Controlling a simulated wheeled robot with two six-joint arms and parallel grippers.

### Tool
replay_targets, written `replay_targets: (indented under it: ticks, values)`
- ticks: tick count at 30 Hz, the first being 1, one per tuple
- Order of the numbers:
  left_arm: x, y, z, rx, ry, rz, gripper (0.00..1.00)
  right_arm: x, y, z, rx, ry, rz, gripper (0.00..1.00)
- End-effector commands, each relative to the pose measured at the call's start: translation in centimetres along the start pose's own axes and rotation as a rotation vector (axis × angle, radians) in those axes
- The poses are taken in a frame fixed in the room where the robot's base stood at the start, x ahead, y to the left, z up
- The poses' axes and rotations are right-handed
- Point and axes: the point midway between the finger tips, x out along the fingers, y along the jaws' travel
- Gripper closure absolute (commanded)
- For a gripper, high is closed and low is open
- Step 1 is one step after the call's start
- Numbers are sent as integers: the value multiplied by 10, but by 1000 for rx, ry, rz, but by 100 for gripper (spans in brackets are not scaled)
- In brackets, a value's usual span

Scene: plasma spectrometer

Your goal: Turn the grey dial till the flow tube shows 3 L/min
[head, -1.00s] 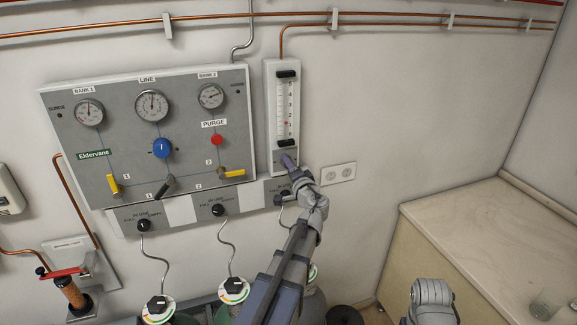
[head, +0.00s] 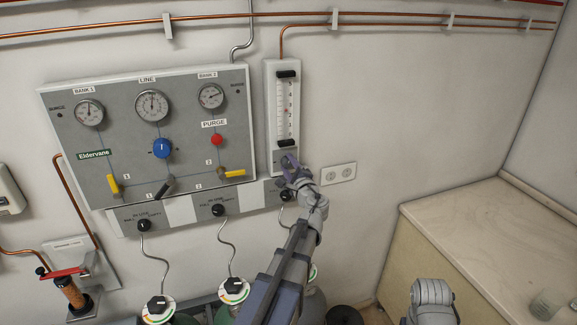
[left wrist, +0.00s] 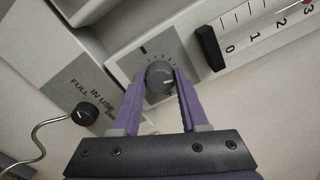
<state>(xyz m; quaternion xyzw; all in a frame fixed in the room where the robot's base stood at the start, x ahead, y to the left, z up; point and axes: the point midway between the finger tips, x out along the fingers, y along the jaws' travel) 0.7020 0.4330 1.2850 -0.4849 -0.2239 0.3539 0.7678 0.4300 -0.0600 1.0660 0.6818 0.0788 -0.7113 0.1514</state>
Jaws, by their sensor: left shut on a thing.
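The grey dial (left wrist: 160,78) shows in the left wrist view between the two purple fingers of my left gripper (left wrist: 162,82), which is shut on it. The dial's white mark points to the right, away from the black line on the panel. In the head view my left gripper (head: 287,162) is at the foot of the flow tube (head: 284,110) and largely covers the dial. The tube's red float (head: 286,111) stands around the 2 to 3 part of the scale; the exact reading is too small to tell.
A gauge panel (head: 95,140) with valves hangs left of the tube. Below it are black knobs (head: 218,210) on a strip, with hoses to cylinders. A wall socket (head: 338,173) is close on the right. A counter (head: 480,225) stands at the right.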

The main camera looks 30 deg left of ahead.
Motion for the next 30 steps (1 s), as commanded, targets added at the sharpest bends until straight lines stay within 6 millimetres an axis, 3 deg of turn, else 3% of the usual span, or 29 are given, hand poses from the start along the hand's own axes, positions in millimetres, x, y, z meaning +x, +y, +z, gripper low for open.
replay_targets:
  ticks: [22,23,30]
  values:
    - [-1,1,0,77,2,2,100,0,0,0,0,0,0,100]
    - [-1,1,0,77,2,2,55,0,0,0,0,0,0,100]
    - [-1,1,0,78,1,1,28,0,0,0,0,0,0,100]
